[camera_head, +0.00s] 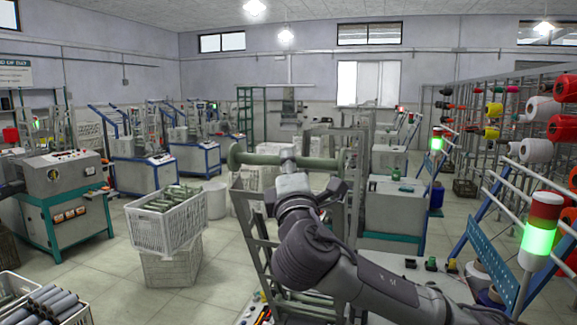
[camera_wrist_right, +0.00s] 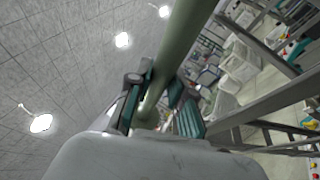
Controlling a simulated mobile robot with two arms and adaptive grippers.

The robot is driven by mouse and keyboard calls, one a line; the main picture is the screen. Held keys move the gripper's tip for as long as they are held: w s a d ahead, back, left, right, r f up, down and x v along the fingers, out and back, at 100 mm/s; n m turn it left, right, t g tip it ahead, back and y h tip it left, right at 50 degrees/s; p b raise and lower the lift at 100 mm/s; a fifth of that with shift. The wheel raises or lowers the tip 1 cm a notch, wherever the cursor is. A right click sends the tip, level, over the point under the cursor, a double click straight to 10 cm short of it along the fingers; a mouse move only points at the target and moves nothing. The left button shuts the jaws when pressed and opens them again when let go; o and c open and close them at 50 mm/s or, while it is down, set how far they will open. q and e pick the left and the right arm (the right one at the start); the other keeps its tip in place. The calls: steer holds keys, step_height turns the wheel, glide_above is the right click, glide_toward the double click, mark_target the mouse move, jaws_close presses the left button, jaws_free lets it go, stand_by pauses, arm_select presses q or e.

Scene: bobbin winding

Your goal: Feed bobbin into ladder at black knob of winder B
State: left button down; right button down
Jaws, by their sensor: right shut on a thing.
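My right gripper (camera_head: 287,155) is shut around the middle of a green bobbin (camera_head: 259,159) and holds it raised and roughly level, its wide ends to the left and right. In the right wrist view the bobbin (camera_wrist_right: 187,45) runs up between the fingers of my right gripper (camera_wrist_right: 158,104). A grey metal ladder frame (camera_head: 244,215) stands just below and behind the bobbin, partly hidden by my arm. I cannot tell whether they touch. My left gripper is out of view.
A white crate of green bobbins (camera_head: 165,231) stands on another crate at the left. A crate of grey tubes (camera_head: 45,308) is at the lower left. A green-lit signal lamp (camera_head: 539,240) and blue frame stand close on the right. Floor between the crates and ladder is clear.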

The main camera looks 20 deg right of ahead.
steer(key=shift+w, duration=0.1)
stand_by(0.4)
step_height(320, 180, down, 6)
steer(key=w+d+b, duration=0.1)
steer(key=w+b, duration=0.1)
steer(key=b, duration=0.2)
steer(key=shift+d+r+b, duration=0.2)
steer(key=shift+r+b, duration=0.05)
steer(key=shift+b, duration=0.1)
stand_by(0.4)
steer(key=shift+w+d+f+b, duration=0.3)
steer(key=shift+f+b, duration=0.4)
steer(key=shift+f, duration=0.2)
steer(key=shift+w+d+f+b, duration=0.15)
steer(key=shift+w+f+b, duration=0.2)
steer(key=shift+f+b, duration=0.5)
steer(key=shift+w+d+f+b, duration=0.3)
steer(key=shift+f+b, duration=0.3)
steer(key=shift+f, duration=0.4)
steer(key=shift+f, duration=0.1)
steer(key=shift+w+d+f+b, duration=0.2)
steer(key=shift+w+f+b, duration=0.15)
steer(key=shift+f+b, duration=0.45)
steer(key=shift+w+d+f+b, duration=0.2)
steer(key=shift+w+f+b, duration=0.25)
steer(key=shift+f, duration=0.5)
steer(key=shift+w+d+f+b, duration=0.2)
steer(key=shift+w+f+b, duration=0.05)
steer(key=shift+f+b, duration=0.6)
